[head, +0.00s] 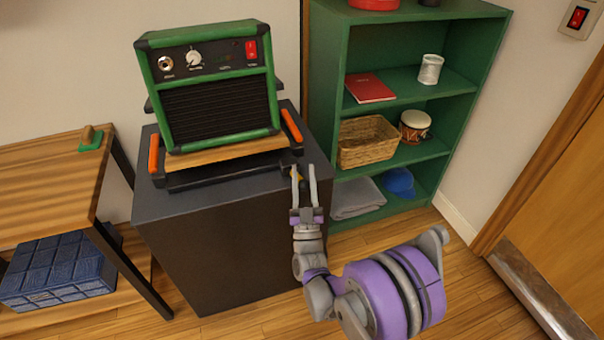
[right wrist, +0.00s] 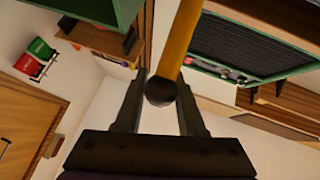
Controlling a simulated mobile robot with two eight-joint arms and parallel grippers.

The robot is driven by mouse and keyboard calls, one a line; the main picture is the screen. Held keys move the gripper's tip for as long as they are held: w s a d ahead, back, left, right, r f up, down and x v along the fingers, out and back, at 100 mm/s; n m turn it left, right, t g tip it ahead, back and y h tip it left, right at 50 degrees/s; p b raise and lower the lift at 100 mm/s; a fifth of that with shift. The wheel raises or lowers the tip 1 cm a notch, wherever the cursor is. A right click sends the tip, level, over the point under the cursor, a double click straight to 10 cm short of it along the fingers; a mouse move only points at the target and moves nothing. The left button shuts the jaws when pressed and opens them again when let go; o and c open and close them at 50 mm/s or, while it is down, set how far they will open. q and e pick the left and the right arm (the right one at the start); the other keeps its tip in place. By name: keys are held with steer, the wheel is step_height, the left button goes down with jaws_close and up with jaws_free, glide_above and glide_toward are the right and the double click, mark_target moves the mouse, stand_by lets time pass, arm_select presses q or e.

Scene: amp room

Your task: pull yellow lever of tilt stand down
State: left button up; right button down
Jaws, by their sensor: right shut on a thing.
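The tilt stand (head: 215,178) is black with orange side handles and stands on a dark cabinet, bearing a green amplifier (head: 215,85). Its yellow lever (right wrist: 183,42) with a dark round knob (right wrist: 160,91) shows in the right wrist view, with the knob between my right gripper's fingers (right wrist: 160,100). My left gripper is in neither view.
The dark cabinet (head: 220,240) is below the stand. A green shelf (head: 475,100) with a basket, cup and drum stands to the right. A wooden table (head: 45,185) is at left. Open wooden floor lies in front.

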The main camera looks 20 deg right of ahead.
steer(key=shift+s+d, duration=0.2)
steer(key=shift+d, duration=0.1)
steer(key=c, duration=0.8)
jaws_free()
steer(key=shift+r, duration=0.1)
steer(key=shift+o, duration=1.4)
steer(key=shift+s, duration=0.1)
steer(key=shift+s+a+f, duration=0.15)
steer(key=shift+f, duration=0.1)
steer(key=v, duration=1)
